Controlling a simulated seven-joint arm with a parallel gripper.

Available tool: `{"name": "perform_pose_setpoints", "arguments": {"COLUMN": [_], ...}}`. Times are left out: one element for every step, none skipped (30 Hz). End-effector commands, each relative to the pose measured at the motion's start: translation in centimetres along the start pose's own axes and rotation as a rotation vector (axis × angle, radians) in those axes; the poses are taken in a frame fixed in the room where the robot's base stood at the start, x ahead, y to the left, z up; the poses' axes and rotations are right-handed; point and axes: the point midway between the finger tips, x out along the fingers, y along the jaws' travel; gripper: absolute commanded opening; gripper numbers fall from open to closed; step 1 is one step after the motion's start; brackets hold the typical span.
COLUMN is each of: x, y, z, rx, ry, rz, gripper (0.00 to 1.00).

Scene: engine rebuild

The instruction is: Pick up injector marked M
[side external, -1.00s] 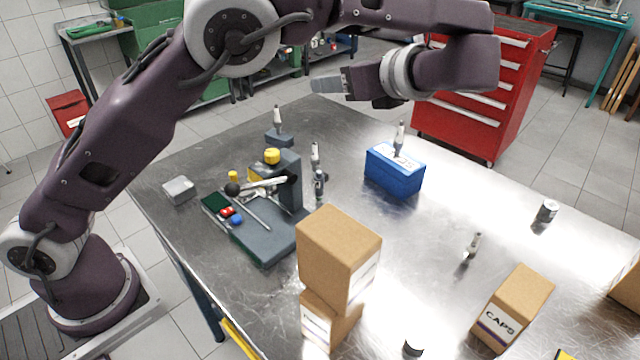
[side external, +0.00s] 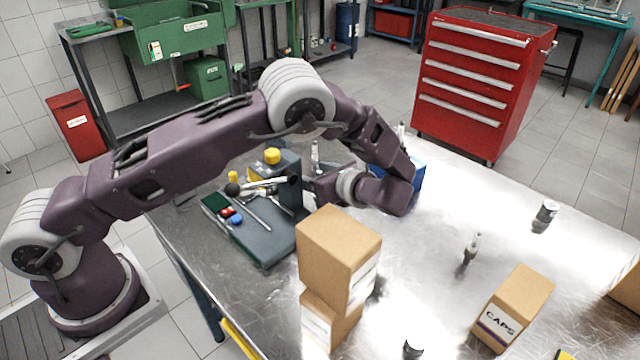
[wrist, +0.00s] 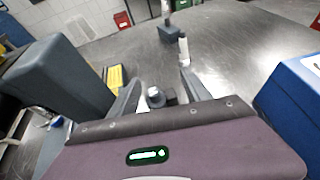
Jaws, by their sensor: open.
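My gripper (side external: 318,185) is low over the bench beside the grey fixture, pointing left. In the wrist view the open fingers (wrist: 160,80) are either side of a pale, round-topped upright part (wrist: 154,97), apparently an injector. Contact cannot be told. Another upright injector (wrist: 183,50) stands just beyond the right finger; an upright injector also shows behind my gripper in the side view (side external: 315,153). A further injector (wrist: 167,12) stands on a small grey block (wrist: 172,33). One injector (side external: 401,130) is at the blue box, another (side external: 472,246) on the open bench. No M is legible.
The grey fixture (side external: 268,240) is close on the left and the blue box (side external: 418,176) on the right. Stacked cardboard boxes (side external: 338,250) stand in front of my gripper. A CAPS box (side external: 513,308) and a small can (side external: 547,210) are farther right.

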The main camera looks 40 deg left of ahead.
Motion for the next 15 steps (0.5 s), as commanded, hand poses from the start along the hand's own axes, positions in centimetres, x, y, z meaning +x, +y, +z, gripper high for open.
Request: {"name": "perform_pose_setpoints", "arguments": {"x": [0.05,0.04,0.02,0.02,0.01,0.00,0.00,-0.01,-0.01,-0.01,-0.02,-0.02,-0.02,-0.03,-0.03], "y": [0.00,-0.01,-0.01,-0.01,-0.01,-0.02,-0.02,-0.02,-0.02,-0.02,-0.02,-0.02,-0.02,-0.02,-0.02], "z": [0.00,0.00,0.01,0.01,0.02,0.02,0.03,0.03,0.03,0.03,0.03,0.03,0.04,0.04,0.04], "rx": [0.000,0.000,0.000,0.000,0.000,0.000,0.000,0.000,0.000,0.000,0.000,0.000,0.000,0.000,0.000], "ry": [0.000,0.000,0.000,0.000,0.000,0.000,0.000,0.000,0.000,0.000,0.000,0.000,0.000,0.000,-0.001], "rz": [0.000,0.000,0.000,0.000,0.000,0.000,0.000,0.000,0.000,0.000,0.000,0.000,0.000,0.000,0.000], "gripper": [0.56,0.56,0.56,0.56,0.56,0.49,0.43,0.37,0.29,0.23,0.17,0.09,0.03,0.00,0.00]}}
